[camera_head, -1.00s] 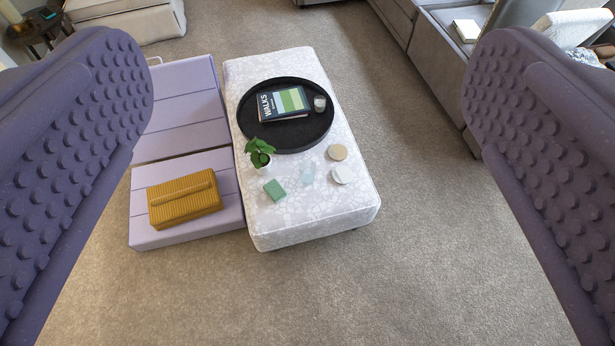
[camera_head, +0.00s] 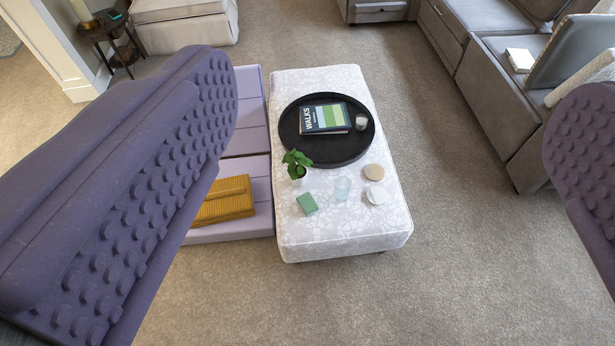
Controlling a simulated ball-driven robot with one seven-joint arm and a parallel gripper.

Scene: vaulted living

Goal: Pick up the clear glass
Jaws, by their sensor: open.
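The clear glass (camera_head: 342,189) stands on the pale patterned ottoman (camera_head: 335,240), toward its near end. It is small, faintly bluish and hard to make out against the pattern. A green block lies to its left and a white round object to its right. My gripper (camera_head: 395,175) is open and empty. Its two purple studded fingers frame the left and right of the view, well above and short of the ottoman. A second small glass-like item (camera_head: 361,123) is on the black tray (camera_head: 350,157).
A green block (camera_head: 307,204), potted plant (camera_head: 297,167), tan disc (camera_head: 373,172) and white round object (camera_head: 376,195) surround the glass. A book (camera_head: 325,118) lies on the tray. Grey sofas (camera_head: 490,75) stand right. Carpet is clear in front.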

